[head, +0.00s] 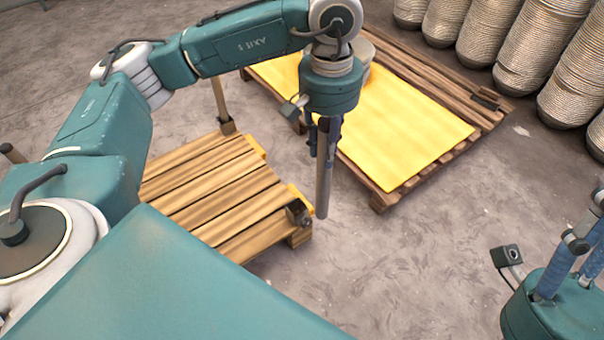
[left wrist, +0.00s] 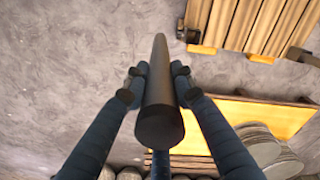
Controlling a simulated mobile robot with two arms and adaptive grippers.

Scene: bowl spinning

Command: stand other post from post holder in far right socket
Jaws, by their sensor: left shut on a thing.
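My left gripper (head: 328,130) is shut on a dark grey post (head: 323,185), which hangs nearly upright with its lower end in the air, right of the slatted wooden pallet (head: 205,190). In the left wrist view the post (left wrist: 158,95) lies between the two fingers (left wrist: 155,80), its dark end toward the camera. A dark socket (head: 298,213) sits at the pallet's near right corner, and no post shows in it. Another socket (head: 228,127) at the far corner holds a standing post (head: 219,98). My right gripper (head: 575,265) is cut off at the lower right.
A second pallet (head: 440,75) with a yellow sheet (head: 410,130) lies beyond the post. Stacks of bowls (head: 535,45) stand at the upper right. A post end (head: 12,152) shows at the far left, its holder hidden. Bare concrete floor lies right of the near pallet.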

